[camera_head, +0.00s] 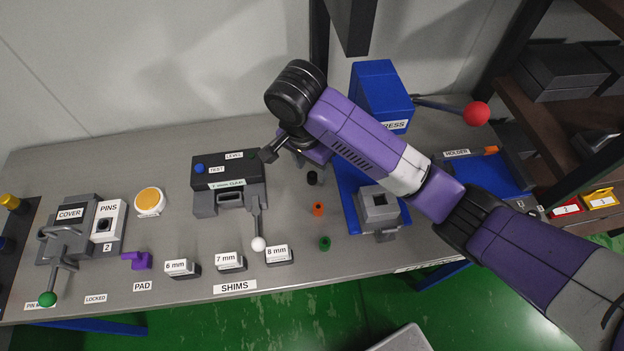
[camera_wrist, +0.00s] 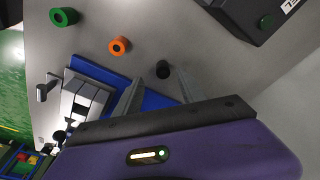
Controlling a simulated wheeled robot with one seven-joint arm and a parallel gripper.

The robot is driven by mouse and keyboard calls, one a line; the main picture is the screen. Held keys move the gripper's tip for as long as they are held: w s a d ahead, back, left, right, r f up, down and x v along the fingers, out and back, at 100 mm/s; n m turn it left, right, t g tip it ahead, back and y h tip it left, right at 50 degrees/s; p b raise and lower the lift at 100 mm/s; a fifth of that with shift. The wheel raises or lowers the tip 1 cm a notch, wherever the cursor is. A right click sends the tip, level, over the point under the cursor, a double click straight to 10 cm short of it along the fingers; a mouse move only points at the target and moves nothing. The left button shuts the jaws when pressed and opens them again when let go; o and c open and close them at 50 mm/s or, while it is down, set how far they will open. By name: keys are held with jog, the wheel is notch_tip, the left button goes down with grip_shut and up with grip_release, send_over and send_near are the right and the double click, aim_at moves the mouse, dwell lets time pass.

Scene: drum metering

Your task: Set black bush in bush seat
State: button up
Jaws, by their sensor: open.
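The black bush (camera_head: 312,177) stands on the grey table, behind the orange bush (camera_head: 318,208) and green bush (camera_head: 324,243). In the wrist view the black bush (camera_wrist: 162,69) shows just beyond and between the fingertips of my gripper (camera_wrist: 158,84). My gripper is open and empty. Its fingers are mostly hidden behind the arm in the head view. A grey block with a square opening (camera_head: 379,200), which looks like the bush seat, sits on the blue press base (camera_head: 349,205). It also shows in the wrist view (camera_wrist: 88,96).
The blue press (camera_head: 380,92) stands behind the block, with a red-knobbed lever (camera_head: 477,113). The dark test device (camera_head: 228,180) is left of the bushes, its white-knobbed lever (camera_head: 258,243) reaching forward. Shims (camera_head: 231,261) line the front edge. Table around the bushes is clear.

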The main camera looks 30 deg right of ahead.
aim_at(312, 175)
jog(key=shift+w+d+f+b, duration=0.1)
jog(key=shift+w+f, duration=0.05)
jog(key=shift+f, duration=0.7)
jog(key=shift+w+d+f+b, duration=0.1)
jog(key=shift+f+b, duration=0.05)
jog(key=shift+f, duration=0.65)
jog(key=shift+w+d+f+b, duration=0.1)
jog(key=shift+w+f, duration=0.05)
jog(key=shift+f, duration=0.7)
grip_shut()
